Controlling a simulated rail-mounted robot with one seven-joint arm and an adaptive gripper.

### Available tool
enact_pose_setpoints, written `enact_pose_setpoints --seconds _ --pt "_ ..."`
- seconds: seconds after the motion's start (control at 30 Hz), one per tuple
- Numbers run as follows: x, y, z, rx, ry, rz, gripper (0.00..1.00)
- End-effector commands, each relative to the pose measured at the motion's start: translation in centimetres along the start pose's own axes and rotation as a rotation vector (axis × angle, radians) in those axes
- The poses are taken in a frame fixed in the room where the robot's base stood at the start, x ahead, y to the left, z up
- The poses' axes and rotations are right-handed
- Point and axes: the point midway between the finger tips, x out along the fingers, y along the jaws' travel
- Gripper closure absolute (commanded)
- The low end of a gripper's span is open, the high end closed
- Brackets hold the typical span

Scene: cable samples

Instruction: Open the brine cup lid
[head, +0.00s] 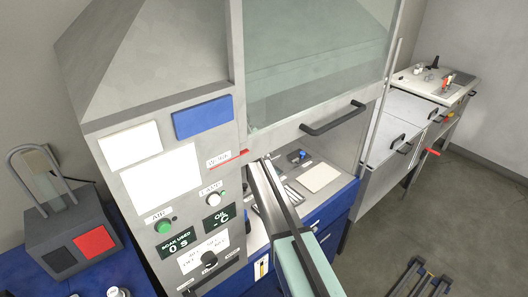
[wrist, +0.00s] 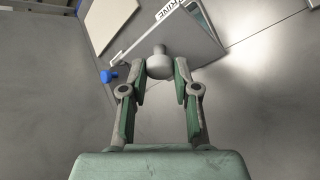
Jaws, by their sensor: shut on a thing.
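In the wrist view, the brine cup lid is a flat grey plate (wrist: 198,42) with a round grey knob (wrist: 159,52) at its near edge. A white label ending in "RINE" (wrist: 170,9) is beside it, partly cut off by the top edge. My gripper (wrist: 160,73) is shut on the knob, one finger on each side. In the head view my arm reaches under the hood's sash, and my fingertips and the lid cannot be made out.
A blue knobbed piece (wrist: 109,75) lies left of the lid, close to my left finger. A pale square plate (head: 320,177) lies on the hood floor at the right. The glass sash with its black handle (head: 333,119) is above my arm. The floor right of the lid is clear.

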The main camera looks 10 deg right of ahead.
Motion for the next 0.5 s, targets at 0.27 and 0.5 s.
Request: enact_pose_setpoints --seconds 0.27,0.5 --pt "0.31 -0.12 -0.03 -0.002 -0.002 -0.001 1.00" --pt "0.21 -0.09 -0.02 -0.002 -0.001 -0.001 0.46"
